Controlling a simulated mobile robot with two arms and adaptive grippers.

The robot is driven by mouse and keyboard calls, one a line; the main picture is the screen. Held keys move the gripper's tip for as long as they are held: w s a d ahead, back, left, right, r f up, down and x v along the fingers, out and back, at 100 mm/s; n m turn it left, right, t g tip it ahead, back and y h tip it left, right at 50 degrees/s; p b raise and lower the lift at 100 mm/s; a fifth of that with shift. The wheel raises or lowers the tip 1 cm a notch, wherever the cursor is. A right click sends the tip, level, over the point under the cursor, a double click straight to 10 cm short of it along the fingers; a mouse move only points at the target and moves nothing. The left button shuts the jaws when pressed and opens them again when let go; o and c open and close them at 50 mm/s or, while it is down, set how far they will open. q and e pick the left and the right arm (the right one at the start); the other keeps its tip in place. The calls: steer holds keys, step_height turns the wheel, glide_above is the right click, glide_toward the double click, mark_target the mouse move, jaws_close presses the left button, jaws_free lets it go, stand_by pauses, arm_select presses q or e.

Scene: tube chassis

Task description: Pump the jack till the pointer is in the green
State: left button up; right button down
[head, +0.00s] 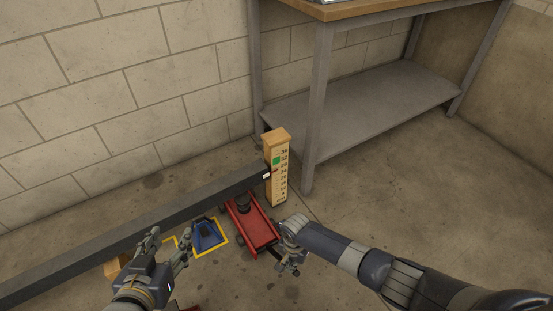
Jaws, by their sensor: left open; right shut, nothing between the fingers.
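A red floor jack (255,226) stands on the floor, its round dark saddle (243,201) under a long dark square tube (150,218). A wooden post (278,170) with a number scale stands at the tube's right end. The pointer (267,175) at the tube's end sits below the green patch (277,161) on the scale. My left gripper (168,242) is open, in front of the tube at the lower left. My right gripper (288,266) is shut and empty, near the jack's front right end.
A blue stand (207,235) sits in a yellow floor outline (224,241) left of the jack. A wooden block (117,265) is under the tube at left. A metal workbench (375,100) with a lower shelf stands behind. Floor at right is clear.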

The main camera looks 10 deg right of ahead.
steer(key=shift+r+p, duration=0.8)
arm_select(q)
steer(key=s+a+f+g+y, duration=0.1)
steer(key=s+a+f+g, duration=0.1)
steer(key=s+f+g, duration=0.2)
steer(key=s+a+f+g+y+p, duration=0.1)
steer(key=s+a+f+g, duration=0.2)
steer(key=s, duration=0.7)
steer(key=shift+s+f+g, duration=0.2)
steer(key=shift+f+g, duration=0.25)
steer(key=shift+g, duration=0.35)
arm_select(e)
steer(key=shift+r, duration=0.7)
arm_select(q)
steer(key=shift+d, duration=0.1)
